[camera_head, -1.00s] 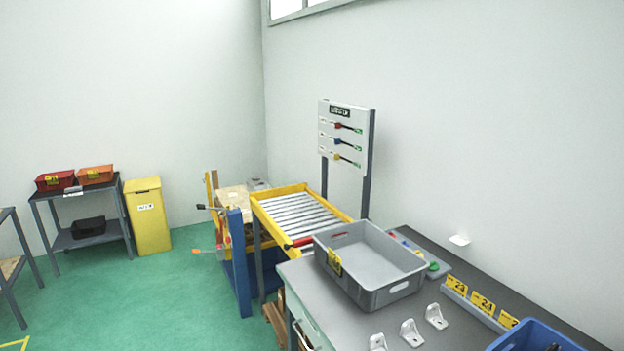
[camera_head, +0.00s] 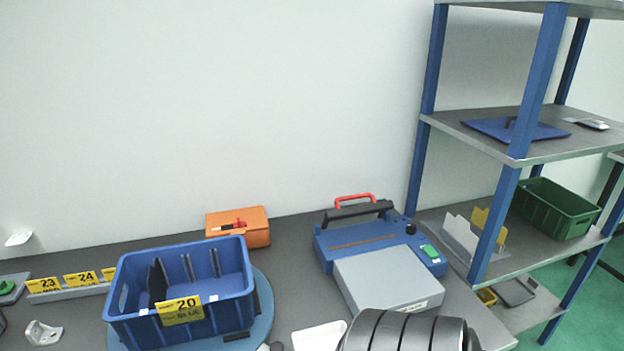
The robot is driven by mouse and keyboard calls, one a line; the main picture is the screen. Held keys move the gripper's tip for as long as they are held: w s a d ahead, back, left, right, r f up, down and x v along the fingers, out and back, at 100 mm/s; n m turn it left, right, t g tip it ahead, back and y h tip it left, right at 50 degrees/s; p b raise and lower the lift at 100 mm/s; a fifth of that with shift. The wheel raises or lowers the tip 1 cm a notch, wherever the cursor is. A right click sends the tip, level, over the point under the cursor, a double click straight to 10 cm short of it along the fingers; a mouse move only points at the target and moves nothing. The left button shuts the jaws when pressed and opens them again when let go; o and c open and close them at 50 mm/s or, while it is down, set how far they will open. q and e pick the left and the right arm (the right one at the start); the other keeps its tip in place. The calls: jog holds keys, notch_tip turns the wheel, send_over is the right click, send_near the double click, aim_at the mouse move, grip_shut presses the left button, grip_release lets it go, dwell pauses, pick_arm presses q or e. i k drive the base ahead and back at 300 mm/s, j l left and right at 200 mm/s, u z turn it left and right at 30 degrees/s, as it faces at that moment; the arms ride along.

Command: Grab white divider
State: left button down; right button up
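A white upright panel (camera_head: 461,237), which looks like the white divider, stands on the middle shelf (camera_head: 520,262) of the blue-post rack at the right. It seems to have a second pale panel close beside it. A yellow panel (camera_head: 490,224) stands just behind it, partly hidden by a blue post. Neither gripper is in view. A black ringed arm part of mine shows at the bottom edge.
A blue bin (camera_head: 190,325) labelled 20 sits on a round blue plate on the grey table. An orange box (camera_head: 238,227) and a blue-grey machine with a red handle (camera_head: 375,250) stand behind. A green bin (camera_head: 555,208) is on the shelf, right of the panels.

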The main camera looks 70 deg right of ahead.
aim_at(458, 228)
jog(key=z, duration=2.05)
